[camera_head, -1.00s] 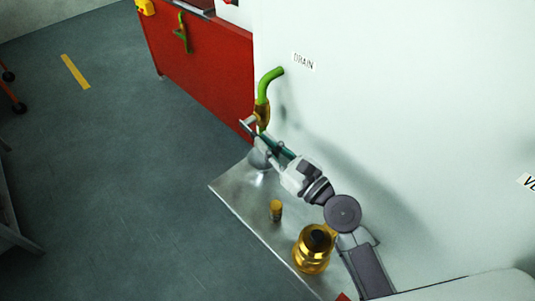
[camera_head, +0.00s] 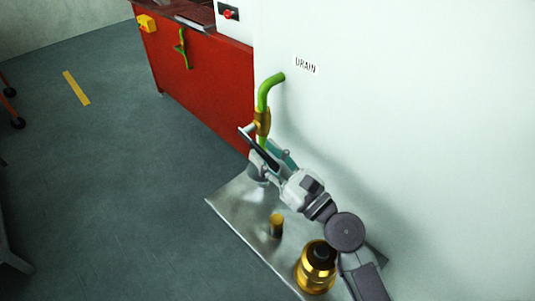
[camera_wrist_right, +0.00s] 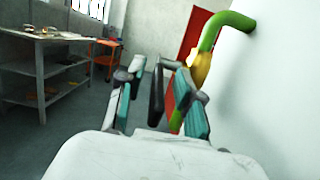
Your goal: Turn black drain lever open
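The green drain pipe (camera_head: 268,88) comes out of the white wall beside the DRAIN label (camera_head: 307,66), with a brass valve (camera_head: 262,121) on it. The black lever (camera_head: 262,153) slants down and right from near the valve. My right gripper (camera_head: 271,151) is open at the lever, below the valve. In the right wrist view, the lever (camera_wrist_right: 157,95) stands between the two teal-sided fingers, seemingly with gaps on both sides; contact is unclear. The green pipe (camera_wrist_right: 226,22) and brass valve (camera_wrist_right: 201,66) are beyond the right finger. My left gripper is out of view.
A metal tray (camera_head: 228,198) lies below, with a short brass-topped post (camera_head: 276,226) and a large brass fitting (camera_head: 316,270) near my right arm. A red cabinet (camera_head: 208,84) stands behind. The white wall (camera_head: 420,120) is close on the right; the floor at left is mostly clear.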

